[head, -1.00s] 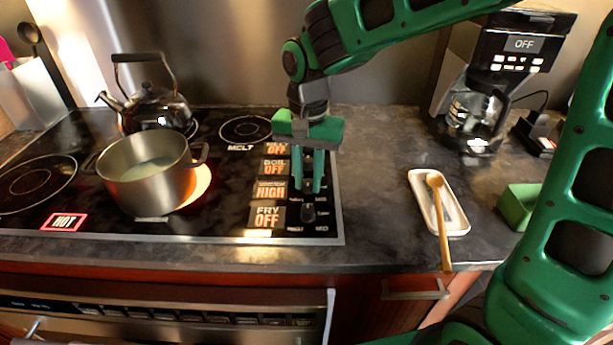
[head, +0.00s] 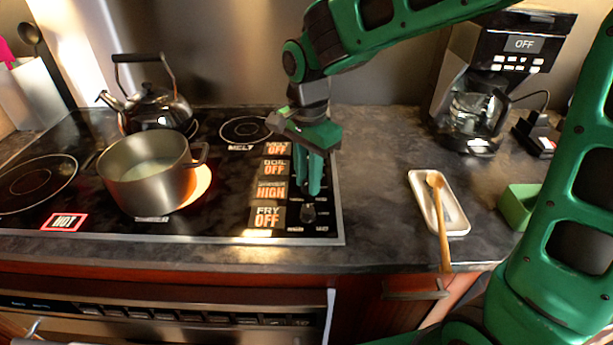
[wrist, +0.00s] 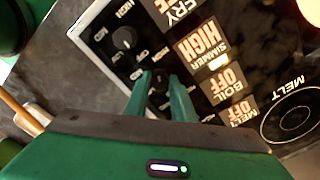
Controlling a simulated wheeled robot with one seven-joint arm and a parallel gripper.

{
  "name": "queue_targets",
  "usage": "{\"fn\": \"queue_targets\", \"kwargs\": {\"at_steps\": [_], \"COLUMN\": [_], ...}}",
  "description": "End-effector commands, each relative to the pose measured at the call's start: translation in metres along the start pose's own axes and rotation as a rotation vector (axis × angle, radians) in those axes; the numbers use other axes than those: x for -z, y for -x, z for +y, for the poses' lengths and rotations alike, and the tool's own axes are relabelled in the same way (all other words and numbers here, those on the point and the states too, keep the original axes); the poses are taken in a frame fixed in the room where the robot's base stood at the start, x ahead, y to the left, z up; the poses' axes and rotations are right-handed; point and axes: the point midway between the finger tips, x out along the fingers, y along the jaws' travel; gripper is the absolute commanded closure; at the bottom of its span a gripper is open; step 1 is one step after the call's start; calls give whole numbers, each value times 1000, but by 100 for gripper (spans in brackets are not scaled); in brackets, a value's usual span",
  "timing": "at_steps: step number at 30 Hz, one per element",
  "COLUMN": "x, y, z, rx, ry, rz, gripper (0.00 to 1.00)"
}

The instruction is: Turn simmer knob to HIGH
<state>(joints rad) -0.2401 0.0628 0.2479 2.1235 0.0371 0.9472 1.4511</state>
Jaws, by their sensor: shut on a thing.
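My gripper (head: 308,190) points down at the column of knobs on the right side of the black cooktop (head: 225,220). Its two green fingers are shut on the simmer knob (wrist: 160,90), which is dark and mostly hidden between the fingertips in the wrist view. The simmer display (head: 271,190) reads HIGH in orange, and it also shows in the wrist view (wrist: 203,46). The fry (head: 265,216), boil (head: 277,167) and melt (head: 277,148) displays read OFF.
The fry knob (wrist: 123,38) stands just in front of the gripped knob. A steel pot (head: 147,178) sits over a glowing burner, with a kettle (head: 153,105) behind. A white spoon rest (head: 456,215) with a wooden spoon (head: 440,215) lies on the counter to the right.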

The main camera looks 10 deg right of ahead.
Motion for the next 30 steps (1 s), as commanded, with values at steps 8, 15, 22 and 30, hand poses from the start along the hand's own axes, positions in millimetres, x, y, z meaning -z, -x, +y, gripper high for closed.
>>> {"fn": "queue_targets", "kwargs": {"at_steps": [8,15,22,30], "x": [1,0,0,0], "y": [2,2,3,39], "z": [-4,-3,-2,-3], "rx": [13,9,5,9], "ry": [-2,0,0,0], "rz": [2,1,0,1], "gripper": [100,59,59,59]}}
